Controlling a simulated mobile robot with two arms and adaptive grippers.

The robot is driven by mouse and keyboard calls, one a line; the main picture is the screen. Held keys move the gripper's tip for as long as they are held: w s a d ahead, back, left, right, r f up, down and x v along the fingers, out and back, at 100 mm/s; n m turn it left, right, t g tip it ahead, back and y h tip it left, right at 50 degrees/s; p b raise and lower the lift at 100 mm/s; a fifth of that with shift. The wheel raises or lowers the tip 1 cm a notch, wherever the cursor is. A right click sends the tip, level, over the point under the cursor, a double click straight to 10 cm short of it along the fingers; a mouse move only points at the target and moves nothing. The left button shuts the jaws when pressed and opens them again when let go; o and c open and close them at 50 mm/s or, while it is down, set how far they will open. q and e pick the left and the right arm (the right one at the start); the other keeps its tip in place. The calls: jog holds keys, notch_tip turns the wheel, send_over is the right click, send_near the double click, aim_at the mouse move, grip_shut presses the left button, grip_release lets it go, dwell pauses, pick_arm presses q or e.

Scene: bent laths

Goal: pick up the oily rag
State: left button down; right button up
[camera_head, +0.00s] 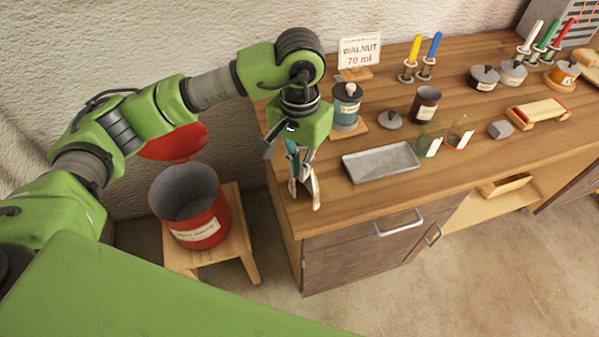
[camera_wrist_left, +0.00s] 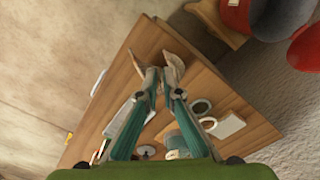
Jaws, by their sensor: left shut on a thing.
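The oily rag (camera_head: 315,190) is a small, pale beige-brown crumpled cloth. My left gripper (camera_head: 303,182) points down over the left end of the wooden bench and is shut on the rag, which sticks out at its fingertips. In the left wrist view the rag (camera_wrist_left: 174,68) shows between and beyond the closed fingertips (camera_wrist_left: 162,90). I cannot tell whether the rag still touches the bench top. My right gripper is not in view.
A red can (camera_head: 195,215) with its red lid (camera_head: 175,143) raised stands on a wooden stool (camera_head: 244,245) left of the bench.

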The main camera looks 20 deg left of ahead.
pick_arm(q)
notch_tip(320, 180, up, 9)
jog(key=p, duration=0.2)
dwell(0.3)
